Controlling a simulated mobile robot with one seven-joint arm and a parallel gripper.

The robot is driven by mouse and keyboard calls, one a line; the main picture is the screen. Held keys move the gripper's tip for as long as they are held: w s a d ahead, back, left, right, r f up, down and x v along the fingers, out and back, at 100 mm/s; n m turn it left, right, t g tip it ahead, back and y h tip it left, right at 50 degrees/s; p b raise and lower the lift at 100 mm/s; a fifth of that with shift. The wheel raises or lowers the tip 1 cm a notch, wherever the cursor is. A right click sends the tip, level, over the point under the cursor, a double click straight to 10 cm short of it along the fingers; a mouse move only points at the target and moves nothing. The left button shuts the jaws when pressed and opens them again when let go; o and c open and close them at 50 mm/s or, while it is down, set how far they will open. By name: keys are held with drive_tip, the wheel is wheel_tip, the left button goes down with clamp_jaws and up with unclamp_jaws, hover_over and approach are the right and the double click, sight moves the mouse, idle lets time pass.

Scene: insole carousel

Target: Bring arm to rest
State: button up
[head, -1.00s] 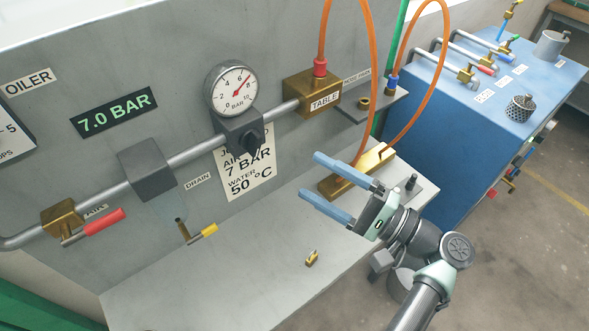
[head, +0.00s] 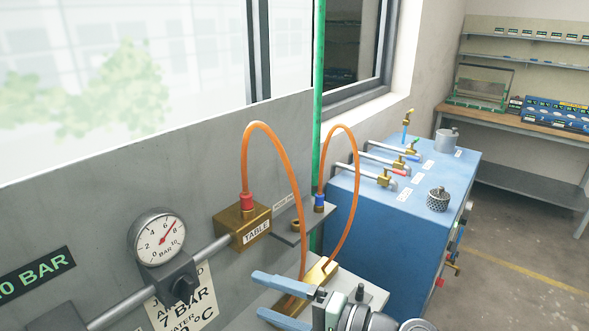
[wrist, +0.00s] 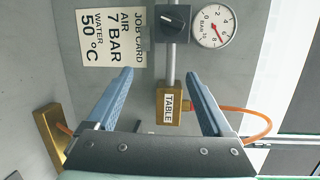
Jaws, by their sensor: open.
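My gripper (head: 272,297) is at the bottom of the head view, with its two blue fingers spread apart and nothing between them. It also shows in the wrist view (wrist: 163,95), open towards the grey panel. My gripper is in front of the panel, over the shelf side, near the lower brass block (head: 318,275). The head view cuts off the lower part of my arm.
A round gauge (head: 157,238) and a dark regulator (head: 178,282) sit on the panel. Orange hoses (head: 283,165) loop above my gripper. A blue machine (head: 400,225) with valves stands to the right. A workbench (head: 545,121) is at the far right, with open floor in front.

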drive_tip(key=w+d+r+n+t+h, duration=0.1)
drive_tip(key=w+r+n+t+h, duration=0.25)
drive_tip(key=r, duration=0.55)
drive_tip(key=w+d+r+t+h, duration=0.1)
drive_tip(key=w+r+t+h, duration=0.1)
drive_tip(key=r+t+h, duration=0.6)
drive_tip(key=s+r+n+t+h, duration=0.1)
drive_tip(key=s+r+t, duration=0.2)
drive_tip(key=s+r, duration=0.3)
drive_tip(key=s+d+r+t+h, duration=0.1)
drive_tip(key=s+r+t, duration=0.2)
drive_tip(key=r, duration=0.9)
drive_tip(key=s+d+r+n+t+h, duration=0.1)
drive_tip(key=s+r+t, duration=0.2)
drive_tip(key=s+r, duration=0.6)
drive_tip(key=shift+s+n+h, duration=0.25)
drive_tip(key=shift+n+h, duration=0.1)
drive_tip(key=shift+f, duration=0.1)
